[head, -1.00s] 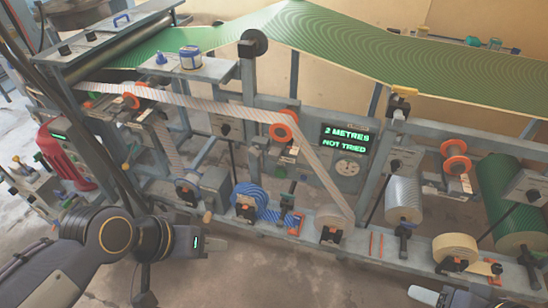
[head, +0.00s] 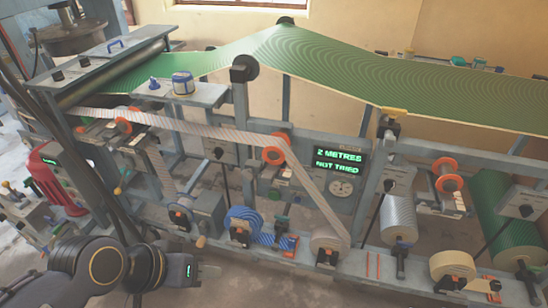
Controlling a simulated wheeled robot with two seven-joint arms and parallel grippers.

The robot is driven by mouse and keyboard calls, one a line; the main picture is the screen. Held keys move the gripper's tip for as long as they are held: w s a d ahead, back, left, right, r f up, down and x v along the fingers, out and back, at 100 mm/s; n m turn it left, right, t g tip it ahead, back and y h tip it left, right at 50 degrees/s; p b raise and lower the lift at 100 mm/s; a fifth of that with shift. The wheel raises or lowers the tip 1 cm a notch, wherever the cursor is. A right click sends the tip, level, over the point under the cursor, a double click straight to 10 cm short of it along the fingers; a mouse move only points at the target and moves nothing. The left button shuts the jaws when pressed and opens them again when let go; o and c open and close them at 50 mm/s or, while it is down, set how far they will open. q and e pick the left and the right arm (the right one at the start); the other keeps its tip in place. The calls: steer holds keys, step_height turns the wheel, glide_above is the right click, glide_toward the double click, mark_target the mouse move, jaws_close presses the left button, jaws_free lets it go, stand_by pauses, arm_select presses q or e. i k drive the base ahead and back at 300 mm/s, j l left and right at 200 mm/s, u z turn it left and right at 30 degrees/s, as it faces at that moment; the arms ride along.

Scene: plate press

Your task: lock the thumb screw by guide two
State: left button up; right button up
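Three orange-rimmed guide rollers show: a left one (head: 123,127), a middle one (head: 273,156) where the striped web turns down, and a right one (head: 446,174). None carries a readable number. The thumb screw is too small for me to pick out for certain; small dark fittings and pale blocks sit below the middle roller. My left gripper (head: 209,271) is in front of the machine at lower left, well below the middle roller and touching nothing visible. Its finger gap is unclear.
A blue roll (head: 243,221), a cream roll (head: 452,265) and a grey roll (head: 398,216) sit along the lower rail. A wide green web (head: 300,55) runs overhead. Bare floor lies in front.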

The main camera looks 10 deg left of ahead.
mark_target(248, 174)
steer(key=k+j, duration=0.1)
steer(key=j, duration=1.15)
steer(key=k+z, duration=0.05)
